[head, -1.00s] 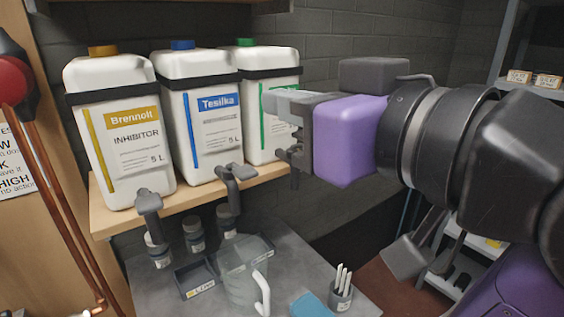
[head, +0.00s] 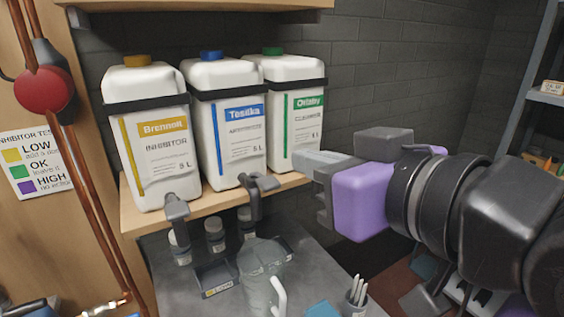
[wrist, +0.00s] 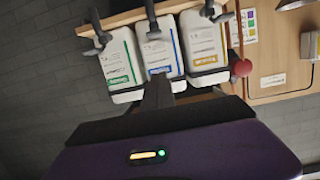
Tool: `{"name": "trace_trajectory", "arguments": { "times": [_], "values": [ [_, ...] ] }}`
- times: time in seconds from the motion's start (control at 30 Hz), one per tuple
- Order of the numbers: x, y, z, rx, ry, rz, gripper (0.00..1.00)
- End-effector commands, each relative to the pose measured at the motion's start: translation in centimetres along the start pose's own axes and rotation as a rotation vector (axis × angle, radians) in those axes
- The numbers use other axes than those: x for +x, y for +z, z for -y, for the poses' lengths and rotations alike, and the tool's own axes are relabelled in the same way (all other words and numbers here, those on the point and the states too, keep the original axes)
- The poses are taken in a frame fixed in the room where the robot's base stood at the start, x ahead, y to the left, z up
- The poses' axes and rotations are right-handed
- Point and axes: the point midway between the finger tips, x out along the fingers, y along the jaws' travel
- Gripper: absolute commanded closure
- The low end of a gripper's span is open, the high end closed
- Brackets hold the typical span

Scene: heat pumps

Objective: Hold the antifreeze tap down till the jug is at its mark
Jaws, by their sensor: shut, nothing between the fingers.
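The middle white container with a blue cap and blue Tesilka label (head: 230,130) stands on a shelf; its small print is blurred. Its grey lever tap (head: 258,183) hangs at the shelf's front edge, and the tap also shows in the wrist view (wrist: 214,12). A clear jug with a pale handle (head: 262,272) stands on the bench below this tap. It looks empty, and I cannot make out its mark. My gripper (head: 304,162) is shut and empty, in front of the lower green-labelled container, right of and above the middle tap, apart from it. In the wrist view my dark fingers (wrist: 158,92) point at the middle container.
Yellow-labelled (head: 152,140) and green-labelled (head: 298,115) containers flank the middle one on the wooden shelf (head: 195,205). Small bottles and a tray (head: 215,280) stand on the grey bench. A cup of sticks (head: 355,298) is right of the jug. Copper pipes (head: 85,180) run at left.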

Motion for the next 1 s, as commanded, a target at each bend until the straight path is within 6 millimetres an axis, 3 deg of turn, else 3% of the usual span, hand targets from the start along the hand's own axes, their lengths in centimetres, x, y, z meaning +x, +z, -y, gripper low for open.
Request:
{"name": "trace_trajectory", "arguments": {
  "times": [0.27, 0.63, 0.8, 1.0],
  "values": [
    [1.4, -0.2, 0.1, 0.001, 0.002, 0.006, 1.00],
    [9.0, 0.1, 0.1, -0.002, 0.001, 0.004, 1.00],
    [9.4, 2.5, 0.0, -0.001, 0.003, 0.003, 1.00],
    [9.7, 3.8, 0.0, -0.002, 0.003, 0.001, 1.00]
  ]
}}
